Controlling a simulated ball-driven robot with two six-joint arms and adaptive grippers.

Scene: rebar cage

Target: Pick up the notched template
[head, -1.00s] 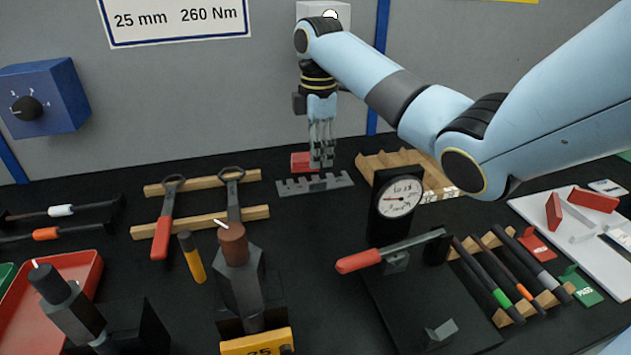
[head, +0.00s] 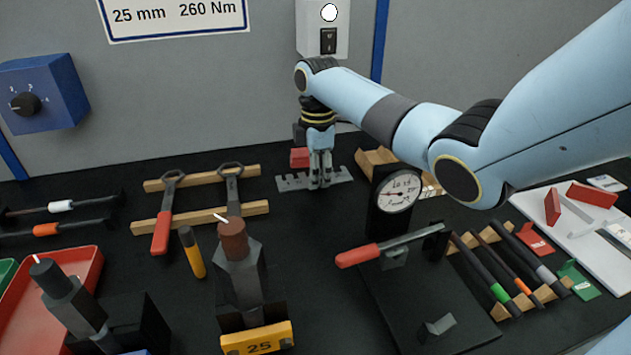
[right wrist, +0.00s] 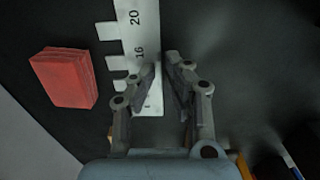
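The notched template (head: 296,183) is a grey toothed strip lying on the black bench near the back wall. In the right wrist view it shows as a pale strip (right wrist: 140,28) with notches on its left side and the numbers 16 and 20. My right gripper (head: 320,184) points down at the template, its fingers low over the middle of the strip. In the right wrist view the fingers (right wrist: 163,68) stand apart, with the strip's right edge between them. I cannot tell whether they touch it. My left gripper is not in view.
A red block (head: 299,157) lies just behind the template and shows left of it in the wrist view (right wrist: 64,78). A wooden grooved block (head: 375,160) and a dial gauge (head: 398,192) stand to the right. A wooden wrench rack (head: 240,209) is to the left.

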